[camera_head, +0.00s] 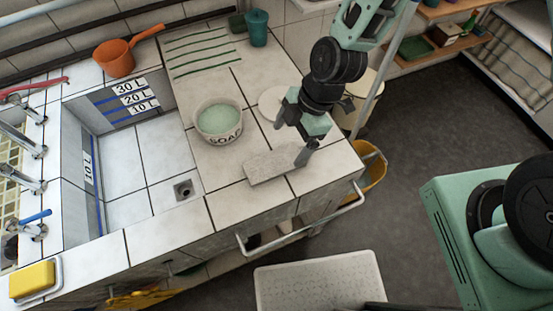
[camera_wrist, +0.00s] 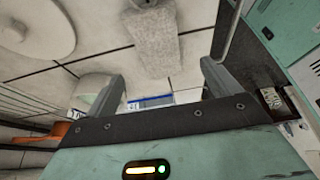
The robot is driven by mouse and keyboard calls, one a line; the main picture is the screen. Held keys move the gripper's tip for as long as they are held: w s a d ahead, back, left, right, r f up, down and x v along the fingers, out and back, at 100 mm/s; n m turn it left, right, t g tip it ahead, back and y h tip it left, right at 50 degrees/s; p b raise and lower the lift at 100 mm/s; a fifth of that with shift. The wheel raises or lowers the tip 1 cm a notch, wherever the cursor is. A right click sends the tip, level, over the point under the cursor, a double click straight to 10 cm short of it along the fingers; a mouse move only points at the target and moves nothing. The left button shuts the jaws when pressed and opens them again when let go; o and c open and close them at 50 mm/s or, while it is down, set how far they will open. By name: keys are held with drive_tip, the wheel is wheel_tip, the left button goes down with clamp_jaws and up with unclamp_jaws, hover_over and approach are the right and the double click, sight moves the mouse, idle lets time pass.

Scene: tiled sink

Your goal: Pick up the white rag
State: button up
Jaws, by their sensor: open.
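The white rag (camera_head: 272,166) is a pale, rough, folded strip. It lies flat on the tiled counter near its front edge. In the wrist view the rag (camera_wrist: 152,48) shows at the upper middle, beyond the fingers and roughly in line with the gap between them. My gripper (camera_head: 293,135) is just above and to the right of the rag in the head view, with its fingers apart. In the wrist view my gripper (camera_wrist: 163,77) is open with nothing between its fingers. Whether a finger touches the rag or counter is unclear.
The soap bowl (camera_head: 219,121) stands left of my gripper. A white round plate (camera_head: 271,103) lies behind it. The sink basin (camera_head: 125,160) opens to the left. A metal rail (camera_head: 300,229) runs along the counter front. An orange pot (camera_head: 115,58) and teal cup (camera_head: 257,28) stand farther back.

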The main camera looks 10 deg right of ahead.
sight(277, 161)
drive_tip(key=shift+p+x, duration=1.3)
drive_tip(key=shift+x, duration=2.75)
drive_tip(key=shift+w, duration=0.1)
drive_tip(key=shift+c, duration=0.3)
drive_tip(key=c, duration=1)
